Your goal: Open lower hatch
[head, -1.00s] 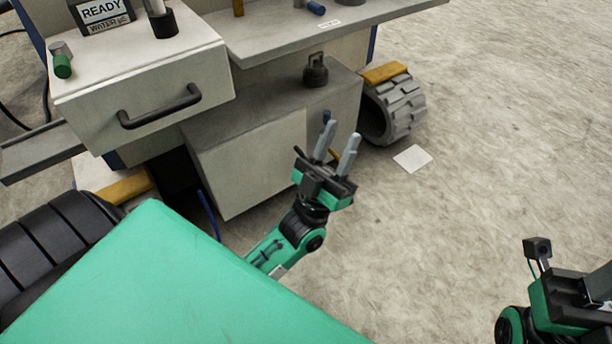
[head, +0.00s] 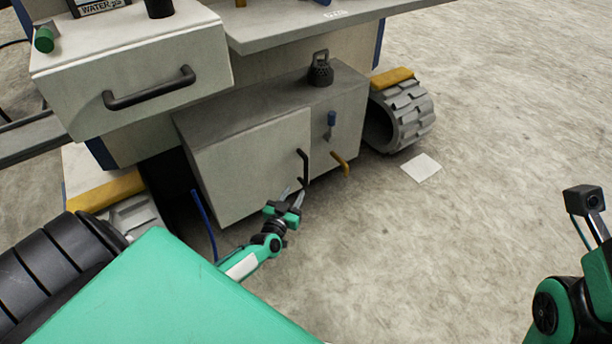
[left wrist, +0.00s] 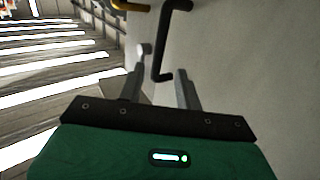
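The lower hatch (head: 250,168) is a light grey door on the low cabinet, and it looks closed. Its black bar handle (head: 303,167) stands upright near the hatch's right edge. My left gripper (head: 294,194) is just below the handle's lower end. In the left wrist view, my two grey fingers (left wrist: 158,82) are apart, with the black handle (left wrist: 172,40) beyond them and its lower end lying in line with the gap. I cannot tell if a finger touches it. My right arm shows at the right edge of the head view, but its fingers are out of frame.
A drawer with a black handle (head: 150,90) juts out above left. A yellow lever (head: 341,163) and a blue-handled latch (head: 331,122) are right of the hatch. A tracked wheel (head: 399,115) stands further right. The floor in front is open.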

